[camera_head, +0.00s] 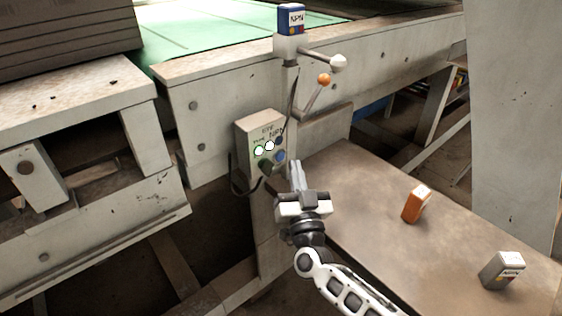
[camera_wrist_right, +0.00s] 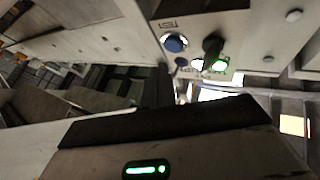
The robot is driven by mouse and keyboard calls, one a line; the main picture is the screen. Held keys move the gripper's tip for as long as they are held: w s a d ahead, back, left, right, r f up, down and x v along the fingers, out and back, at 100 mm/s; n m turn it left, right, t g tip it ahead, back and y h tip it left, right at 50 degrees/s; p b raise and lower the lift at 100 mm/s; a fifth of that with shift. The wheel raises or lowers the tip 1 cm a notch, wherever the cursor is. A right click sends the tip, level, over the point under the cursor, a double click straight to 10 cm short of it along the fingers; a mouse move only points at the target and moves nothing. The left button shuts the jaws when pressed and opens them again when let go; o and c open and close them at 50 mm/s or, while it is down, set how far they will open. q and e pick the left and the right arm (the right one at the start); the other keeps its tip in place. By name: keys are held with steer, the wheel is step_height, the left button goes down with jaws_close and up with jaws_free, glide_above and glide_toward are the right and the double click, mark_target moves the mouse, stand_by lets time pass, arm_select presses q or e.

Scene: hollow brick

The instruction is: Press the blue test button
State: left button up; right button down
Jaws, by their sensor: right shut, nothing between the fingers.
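The blue test button (camera_head: 280,155) is on the front of a beige control box (camera_head: 246,134), which is fixed to the pale post. In the right wrist view the blue button (camera_wrist_right: 175,43) has a light ring around it and shows near the top centre. My right gripper (camera_head: 295,172) is shut and empty, its fingers pointing up beside the lower right of the box. In the head view the fingertips are just below and right of the button. I cannot tell whether they touch the box. My left gripper is not in view.
The box also carries lit lamps (camera_head: 259,150) and a dark knob (camera_wrist_right: 213,45). A lever with an orange ball (camera_head: 324,79) and a white-knobbed rod (camera_head: 338,62) stick out above. An orange box (camera_head: 416,204) and a grey box (camera_head: 502,270) stand on the brown table (camera_head: 385,235).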

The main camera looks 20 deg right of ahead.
steer(key=shift+w+a, duration=0.2)
steer(key=shift+w, duration=0.4)
stand_by(0.6)
steer(key=shift+w+a, duration=0.1)
steer(key=shift+w, duration=0.05)
stand_by(1.0)
steer(key=shift+w, duration=0.25)
steer(key=shift+w+a, duration=0.2)
steer(key=shift+w, duration=0.15)
stand_by(0.5)
steer(key=shift+s+d+r, duration=0.1)
steer(key=shift+s, duration=0.1)
steer(key=shift+s+d+p, duration=0.2)
steer(key=shift+s+p, duration=0.1)
steer(key=shift+s, duration=0.3)
